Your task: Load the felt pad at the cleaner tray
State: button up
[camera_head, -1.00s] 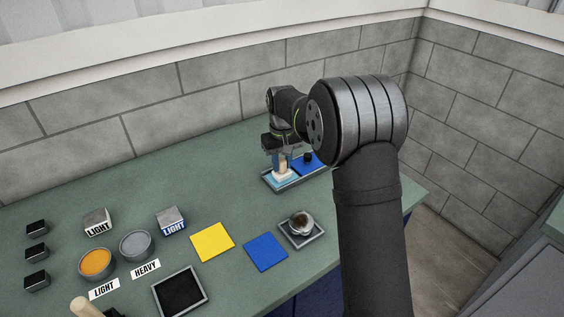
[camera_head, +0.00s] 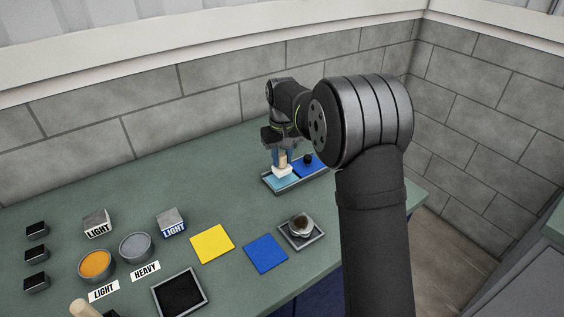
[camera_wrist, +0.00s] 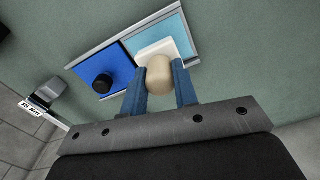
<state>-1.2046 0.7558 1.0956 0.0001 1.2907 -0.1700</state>
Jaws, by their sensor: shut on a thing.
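The felt pad is a white block (camera_head: 282,172) with a rounded wooden handle (camera_wrist: 160,76). My gripper (camera_wrist: 160,80) is shut on the handle, with one blue finger on each side. The cleaner tray (camera_head: 301,184) is a shallow grey tray at the back right of the bench. It holds a light blue panel (camera_wrist: 173,34) and a darker blue panel (camera_wrist: 84,68) with a black knob (camera_wrist: 103,83). The white block is over the light blue panel and looks slightly above it; exact contact is hard to tell.
A yellow square (camera_head: 212,243), a blue square (camera_head: 265,253) and a small tray (camera_head: 317,239) with a round object lie nearer the front. Orange (camera_head: 96,264) and grey (camera_head: 136,246) bowls stand left, by labelled blocks. The green bench left of the cleaner tray is clear.

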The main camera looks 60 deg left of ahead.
aim_at(282, 155)
jog(key=shift+r, duration=2.1)
jog(key=w+d+m, duration=0.3)
jog(key=w+d, duration=0.3)
jog(key=w, duration=0.2)
jog(key=w+d+f+m, duration=0.1)
jog(key=w+d+m, duration=0.2)
jog(key=w+d, duration=0.3)
jog(key=w+d+m, duration=0.4)
jog(key=w+d, duration=0.2)
jog(key=w, duration=0.5)
jog(key=shift+f, duration=0.2)
jog(key=w+d+f+m, duration=0.2)
jog(key=w+d+f, duration=0.15)
jog(key=d, duration=0.45)
jog(key=w+d+f+m, duration=0.2)
jog(key=w+d, duration=0.2)
jog(key=d, duration=0.3)
jog(key=s+d+f, duration=0.2)
jog(key=d+f, duration=0.3)
jog(key=d, duration=0.4)
jog(key=s+d+f+m, duration=0.1)
jog(key=s+d+f, duration=0.1)
jog(key=d+f, duration=0.4)
jog(key=s+d+f, duration=0.2)
jog(key=d+f, duration=0.4)
jog(key=d, duration=0.6)
jog(key=shift+s+f+m, duration=0.15)
jog(key=shift+s+m, duration=0.25)
